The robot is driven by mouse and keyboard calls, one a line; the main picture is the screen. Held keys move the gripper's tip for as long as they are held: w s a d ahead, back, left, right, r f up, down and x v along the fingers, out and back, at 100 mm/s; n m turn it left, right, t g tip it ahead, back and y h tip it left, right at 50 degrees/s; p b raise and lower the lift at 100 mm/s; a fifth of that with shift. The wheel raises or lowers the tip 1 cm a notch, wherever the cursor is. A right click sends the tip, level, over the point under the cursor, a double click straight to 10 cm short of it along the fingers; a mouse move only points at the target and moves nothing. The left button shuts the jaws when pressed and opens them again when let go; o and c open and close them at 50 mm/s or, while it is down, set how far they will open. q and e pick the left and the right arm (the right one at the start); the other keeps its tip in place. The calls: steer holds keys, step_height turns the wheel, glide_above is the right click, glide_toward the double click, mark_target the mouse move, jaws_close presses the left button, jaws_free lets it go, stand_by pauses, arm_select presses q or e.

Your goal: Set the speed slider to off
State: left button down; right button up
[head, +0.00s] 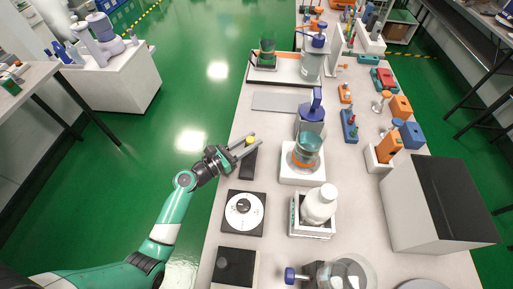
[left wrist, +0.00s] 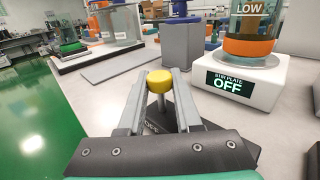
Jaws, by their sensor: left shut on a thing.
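The speed slider has a yellow knob (head: 250,140) on a dark base (head: 248,163) near the table's left edge. In the left wrist view the yellow knob (left wrist: 160,81) sits between my fingertips, on a thin pale stem. My left gripper (head: 249,144) is shut on the knob; it also shows in the left wrist view (left wrist: 160,85). The slider's base is mostly hidden by my fingers there. The white stir plate (head: 302,173) stands to the right with a beaker on it. Its display (left wrist: 228,83) reads "STIR PLATE OFF". My right gripper is not in view.
A dial panel (head: 244,212) and a black knob panel (head: 235,266) lie nearer on the table. A white bottle (head: 320,204) stands in a holder. A blue-grey block device (head: 310,120) stands behind the stir plate. A flat grey plate (head: 281,102) lies beyond the slider.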

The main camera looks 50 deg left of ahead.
arm_select(q)
steer(key=c, duration=0.6)
jaws_free()
steer(key=shift+w+a, duration=0.1)
steer(key=shift+a, duration=0.05)
steer(key=s+p, duration=0.3)
steer(key=s, duration=0.8)
steer(key=shift+s+a, duration=0.1)
steer(key=shift+s, duration=0.25)
steer(key=shift+w, duration=0.1)
